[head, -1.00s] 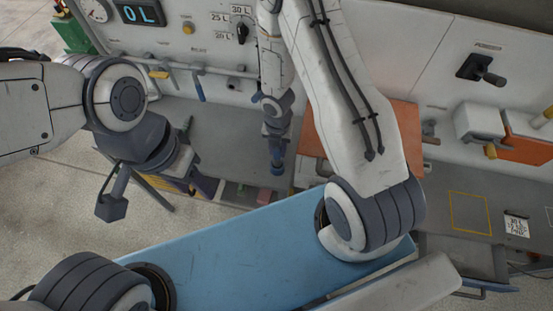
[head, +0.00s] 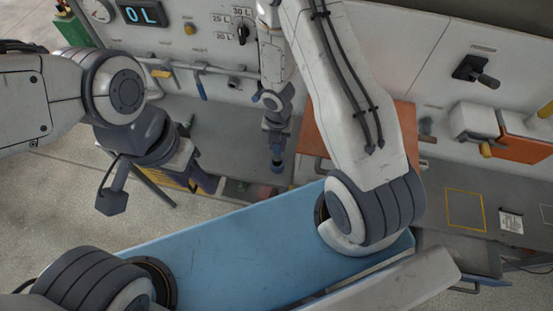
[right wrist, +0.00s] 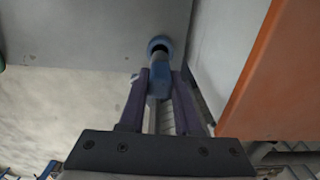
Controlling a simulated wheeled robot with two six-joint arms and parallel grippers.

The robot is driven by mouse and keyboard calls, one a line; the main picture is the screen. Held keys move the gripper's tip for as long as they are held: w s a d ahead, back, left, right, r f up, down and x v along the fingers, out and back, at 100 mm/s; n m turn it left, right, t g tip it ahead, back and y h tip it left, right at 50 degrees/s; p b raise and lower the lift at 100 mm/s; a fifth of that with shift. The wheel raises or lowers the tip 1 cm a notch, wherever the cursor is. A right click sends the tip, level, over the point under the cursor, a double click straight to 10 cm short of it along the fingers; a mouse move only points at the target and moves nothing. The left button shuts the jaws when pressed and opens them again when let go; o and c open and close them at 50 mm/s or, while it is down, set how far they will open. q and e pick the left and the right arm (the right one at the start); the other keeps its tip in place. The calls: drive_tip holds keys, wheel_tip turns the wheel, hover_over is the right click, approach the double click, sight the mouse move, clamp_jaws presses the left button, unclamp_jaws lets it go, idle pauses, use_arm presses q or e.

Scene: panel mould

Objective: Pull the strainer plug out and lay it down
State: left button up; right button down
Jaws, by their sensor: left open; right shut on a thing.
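My right gripper (head: 277,150) hangs fingers-down above the grey work surface, near the middle of the head view. In the right wrist view its two dark fingers (right wrist: 160,95) are shut on a blue piece, which I take to be the strainer plug (right wrist: 159,84). A blue ring with a dark opening (right wrist: 159,45) shows at the plug's far end. I cannot tell whether the plug is seated or free. My left gripper (head: 205,183) is on the left, low and apart from the plug. It is open, and its fingers are partly hidden.
An orange-topped block (head: 312,146) stands close to the right of my right gripper. Pipes and valves (head: 200,80) run along the panel behind. A yellow-outlined square (head: 465,210) marks bare grey surface at the right, beside a white label card (head: 511,221).

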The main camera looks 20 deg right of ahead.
wheel_tip(320, 180, up, 2)
drive_tip(key=shift+r+p, duration=0.1)
drive_tip(key=shift+p, duration=0.95)
drive_tip(key=shift+r+p, duration=0.65)
drive_tip(key=shift+r, duration=0.25)
